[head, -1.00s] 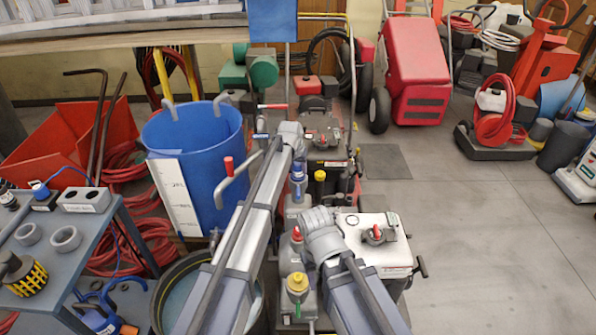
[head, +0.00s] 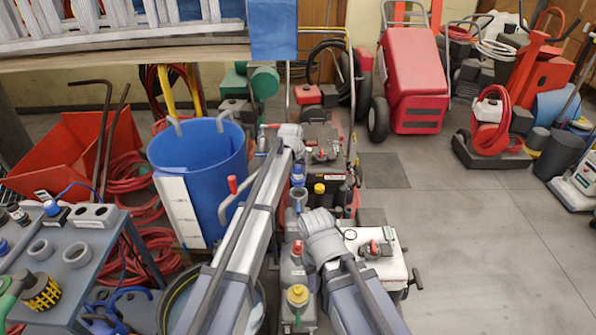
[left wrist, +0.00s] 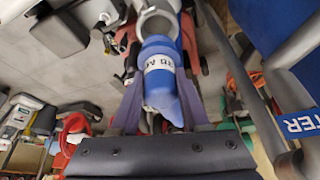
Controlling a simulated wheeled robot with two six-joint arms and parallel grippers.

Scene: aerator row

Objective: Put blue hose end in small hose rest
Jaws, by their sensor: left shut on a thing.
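The blue hose end (left wrist: 160,72), with a white lettered band, is between the fingers of my left gripper (left wrist: 160,105) in the left wrist view. The gripper is shut on it. A round grey cup, which looks like the small hose rest (left wrist: 156,20), is right by its tip; I cannot tell whether the tip is inside. In the head view, the blue hose end (head: 298,179) shows below my left wrist, close above a grey cup (head: 298,196). My right forearm is at the bottom centre; its fingers are not visible.
A blue bin (head: 208,170) stands left of my left arm. A grey cart (head: 75,290) with rings and small parts is at the far left. Bottles with a red cap (head: 297,247) and a yellow cap (head: 297,294) stand between my arms. The floor at right (head: 450,240) is clear.

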